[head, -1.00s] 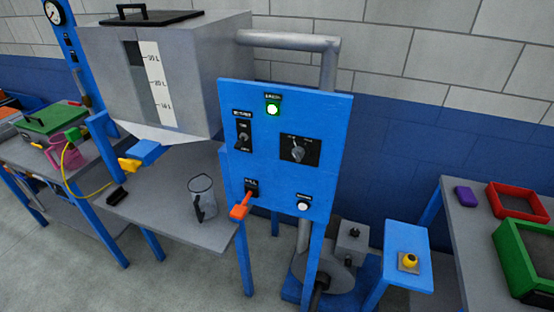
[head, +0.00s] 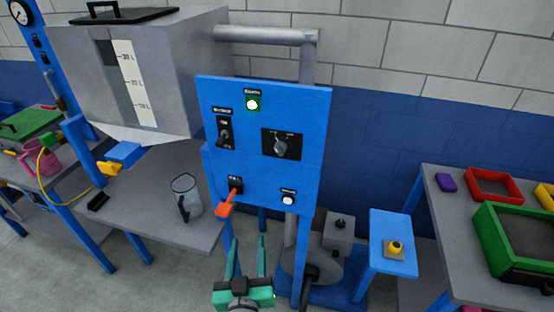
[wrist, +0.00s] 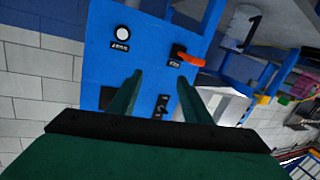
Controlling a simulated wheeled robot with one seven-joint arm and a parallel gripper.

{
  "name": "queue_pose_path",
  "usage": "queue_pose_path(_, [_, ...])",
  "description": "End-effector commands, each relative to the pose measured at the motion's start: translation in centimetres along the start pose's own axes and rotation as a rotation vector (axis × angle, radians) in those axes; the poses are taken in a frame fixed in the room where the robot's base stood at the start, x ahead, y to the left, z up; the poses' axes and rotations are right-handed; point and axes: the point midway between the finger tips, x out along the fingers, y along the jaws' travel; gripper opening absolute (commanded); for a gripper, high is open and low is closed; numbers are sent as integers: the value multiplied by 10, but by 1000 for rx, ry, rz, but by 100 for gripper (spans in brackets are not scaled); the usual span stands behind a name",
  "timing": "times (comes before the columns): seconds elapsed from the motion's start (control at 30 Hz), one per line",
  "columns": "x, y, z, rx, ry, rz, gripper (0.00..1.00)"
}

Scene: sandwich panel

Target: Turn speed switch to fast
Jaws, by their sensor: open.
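The blue control panel (head: 262,185) stands upright on a frame. On its right a dark plate (head: 268,151) carries a grey rotary knob (head: 281,149) with tiny marks above it, too small to read. On its left is a black toggle switch (head: 225,133). I cannot read which one is labelled speed. My gripper (head: 247,243) is open and empty, below and in front of the panel's lower edge, apart from it. In the wrist view the fingers (wrist: 160,78) frame the panel, seen inverted, and the dark plate is partly hidden behind the left finger.
An orange lever (head: 226,203) juts from the panel's lower left, near my gripper. A white button (head: 288,197) is at lower right, and a green lamp (head: 253,104) is lit above. A clear jug (head: 185,194) stands on the grey table to the left. A blue stand with a yellow button (head: 395,247) is at right.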

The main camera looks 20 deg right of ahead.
Motion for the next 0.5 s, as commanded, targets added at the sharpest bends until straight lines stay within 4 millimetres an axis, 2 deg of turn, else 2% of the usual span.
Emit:
queue_pose_path(0.03, [11,6,-19,10,16,28,44])
queue_pose_path(0.3, [46,44,-103,85,46,186,44])
queue_pose_path(0.5, [54,66,-145,144,57,269,44])
